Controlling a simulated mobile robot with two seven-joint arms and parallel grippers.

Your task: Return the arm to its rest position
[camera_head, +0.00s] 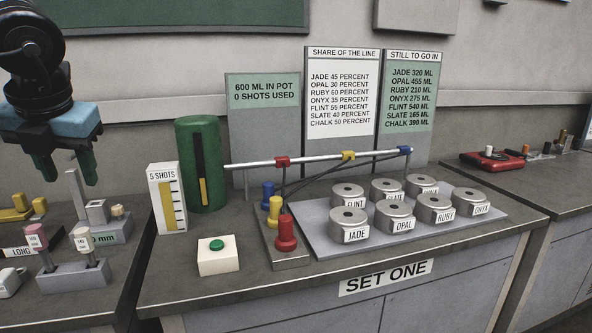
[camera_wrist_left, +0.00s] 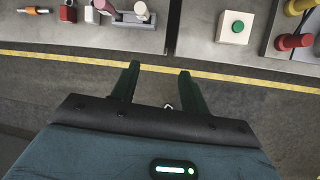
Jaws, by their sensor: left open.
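My left gripper (camera_head: 65,170) hangs at the upper left of the head view, with its two dark green fingers pointing down and apart. It is open and nothing shows between the fingers. It is above the left bench, to the left of the green cylinder (camera_head: 212,130), and touches nothing that I can see. In the left wrist view the open fingers (camera_wrist_left: 160,82) are over the floor, in front of the bench edge. My right gripper is not in view.
A white box with a green button (camera_head: 217,261) stands near the middle bench's front. Red, yellow and blue knobs and labelled metal cups on a tray (camera_head: 345,246) are to its right. Small fixtures (camera_head: 75,275) crowd the left bench. A gap separates the benches.

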